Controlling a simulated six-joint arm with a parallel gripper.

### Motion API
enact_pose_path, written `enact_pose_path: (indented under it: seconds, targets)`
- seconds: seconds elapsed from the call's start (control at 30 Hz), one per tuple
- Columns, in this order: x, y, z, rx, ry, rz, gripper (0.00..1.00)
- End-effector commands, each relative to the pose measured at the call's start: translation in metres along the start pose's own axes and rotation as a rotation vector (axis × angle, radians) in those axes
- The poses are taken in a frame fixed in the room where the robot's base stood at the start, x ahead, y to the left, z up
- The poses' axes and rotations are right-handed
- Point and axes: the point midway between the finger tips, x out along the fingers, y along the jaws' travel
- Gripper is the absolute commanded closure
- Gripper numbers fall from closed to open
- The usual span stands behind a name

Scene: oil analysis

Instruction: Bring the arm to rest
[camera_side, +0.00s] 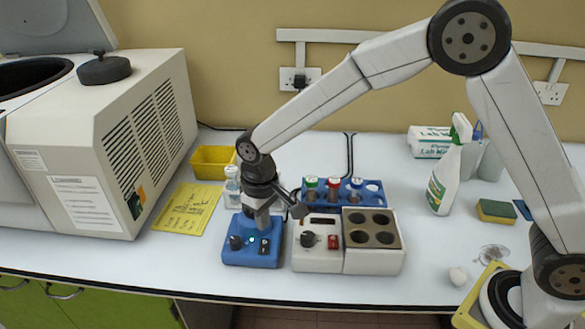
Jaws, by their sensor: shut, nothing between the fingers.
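My arm reaches in from the right and bends down at the wrist. My gripper (297,204), small and dark, is just above the blue device (250,254) and the left edge of the white block unit. It is shut and empty. Its fingertips are small here, and I cannot tell whether they touch anything.
A white unit (317,258) with a four-hole dark block (373,229) stands right of the blue device. Behind it is a blue rack (372,190) with capped vials. A centrifuge (110,150), yellow tray (212,162) and spray bottle (445,175) stand around. The table's front strip is clear.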

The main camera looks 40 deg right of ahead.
Motion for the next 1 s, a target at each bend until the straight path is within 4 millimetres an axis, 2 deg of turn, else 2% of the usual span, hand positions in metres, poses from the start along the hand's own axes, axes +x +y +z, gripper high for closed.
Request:
enact_pose_path:
  seconds: [0.17, 0.37, 0.7, 0.9, 1.0]
  targets:
    - [-0.006, 0.018, 0.013, 0.026, 0.020, -0.002, 1.00]
    - [-0.015, 0.052, 0.046, 0.077, 0.064, -0.002, 1.00]
    - [-0.024, 0.105, 0.128, 0.180, 0.156, 0.009, 1.00]
    - [-0.023, 0.121, 0.174, 0.229, 0.201, 0.022, 1.00]
    - [-0.021, 0.125, 0.189, 0.246, 0.215, 0.027, 1.00]
